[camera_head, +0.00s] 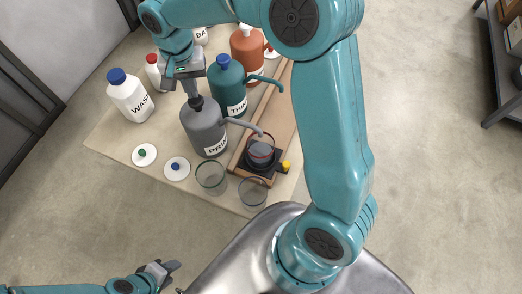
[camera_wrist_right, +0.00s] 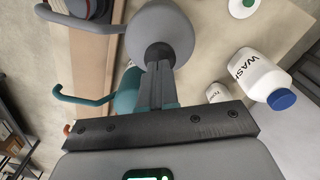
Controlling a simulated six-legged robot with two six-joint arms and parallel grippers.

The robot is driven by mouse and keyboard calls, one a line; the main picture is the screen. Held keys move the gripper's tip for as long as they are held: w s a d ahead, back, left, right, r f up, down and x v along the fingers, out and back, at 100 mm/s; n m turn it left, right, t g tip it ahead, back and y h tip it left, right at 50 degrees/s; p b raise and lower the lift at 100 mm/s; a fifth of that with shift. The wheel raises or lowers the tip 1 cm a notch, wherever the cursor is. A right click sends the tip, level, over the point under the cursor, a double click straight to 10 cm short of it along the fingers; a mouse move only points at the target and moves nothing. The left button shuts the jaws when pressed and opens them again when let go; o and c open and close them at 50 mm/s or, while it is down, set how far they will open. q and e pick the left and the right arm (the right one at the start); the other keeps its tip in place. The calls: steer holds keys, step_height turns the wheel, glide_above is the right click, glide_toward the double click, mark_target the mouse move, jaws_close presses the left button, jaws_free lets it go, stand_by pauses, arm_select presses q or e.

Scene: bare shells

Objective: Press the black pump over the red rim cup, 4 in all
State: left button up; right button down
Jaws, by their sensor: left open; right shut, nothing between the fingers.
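The black pump (camera_head: 196,102) tops a grey bottle (camera_head: 203,128) labelled "PRI…", the rest hidden. Its grey spout reaches right over the red rim cup (camera_head: 262,152), which stands on a dark square base. My right gripper (camera_head: 191,90) is shut and empty, fingers pointing down just above the black pump. In the right wrist view the fingers (camera_wrist_right: 159,75) overlap the pump top on the grey bottle (camera_wrist_right: 166,20); I cannot tell whether they touch it. My left gripper (camera_head: 163,270) is open and empty at lower left, off the table.
A teal bottle (camera_head: 229,88) and an orange bottle (camera_head: 246,50) stand behind. A white "WASH" bottle (camera_head: 130,98) is at left. A green-rim cup (camera_head: 211,177) and another clear cup (camera_head: 253,191) stand in front. Two lids lie left; a yellow knob (camera_head: 286,167) sits beside the base.

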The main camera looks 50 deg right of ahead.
steer(key=shift+r, duration=0.15)
step_height(320, 180, up, 6)
steer(key=p, duration=0.4)
steer(key=shift+p, duration=0.35)
